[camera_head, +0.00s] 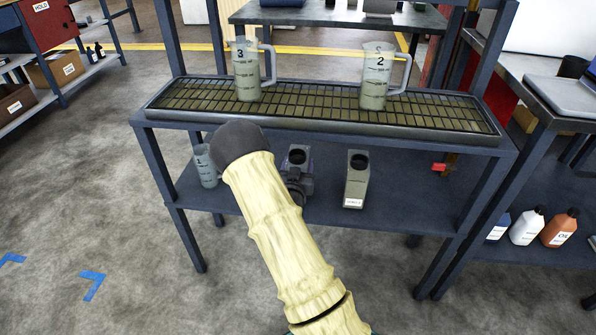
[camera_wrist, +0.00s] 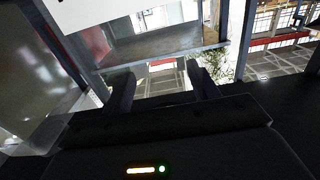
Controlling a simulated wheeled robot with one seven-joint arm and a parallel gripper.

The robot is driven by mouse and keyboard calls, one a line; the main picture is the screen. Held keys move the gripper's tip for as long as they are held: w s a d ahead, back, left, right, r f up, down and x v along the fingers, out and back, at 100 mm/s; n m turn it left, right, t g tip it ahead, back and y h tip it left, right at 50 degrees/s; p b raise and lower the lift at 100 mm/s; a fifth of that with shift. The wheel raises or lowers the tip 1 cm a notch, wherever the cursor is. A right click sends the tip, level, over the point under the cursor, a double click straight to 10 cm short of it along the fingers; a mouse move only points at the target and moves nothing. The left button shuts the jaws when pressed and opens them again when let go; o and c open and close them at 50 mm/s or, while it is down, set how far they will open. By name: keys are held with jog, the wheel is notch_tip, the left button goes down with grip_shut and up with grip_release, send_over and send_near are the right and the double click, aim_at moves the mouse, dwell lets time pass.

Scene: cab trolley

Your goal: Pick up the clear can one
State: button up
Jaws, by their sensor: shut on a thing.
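The clear can one (camera_head: 205,166) is a translucent jug marked 1, low at the left end of the lower shelf and leaning slightly. My arm's dark end is just right of it and hides my gripper in the head view. In the wrist view my gripper (camera_wrist: 162,88) shows two dark fingers, shut on the can; the contact itself is hard to see. A translucent grey shape (camera_wrist: 45,138) at the left of the wrist view looks like part of the can. I cannot tell whether the can touches the shelf.
Clear cans three (camera_head: 247,82) and two (camera_head: 374,90) stand on the grated tray (camera_head: 325,124) above.

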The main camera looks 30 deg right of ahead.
aim_at(298, 151)
notch_tip(298, 151, up, 10)
jog(key=p, duration=0.3)
jog(key=shift+p, duration=0.4)
jog(key=shift+r, duration=0.25)
dwell(0.4)
jog(key=v, duration=1.2)
jog(key=shift+s+a+b, duration=0.15)
jog(key=shift+b, duration=0.15)
dwell(1.5)
jog(key=shift+p+v, duration=1.3)
jog(key=shift+p, duration=1.2)
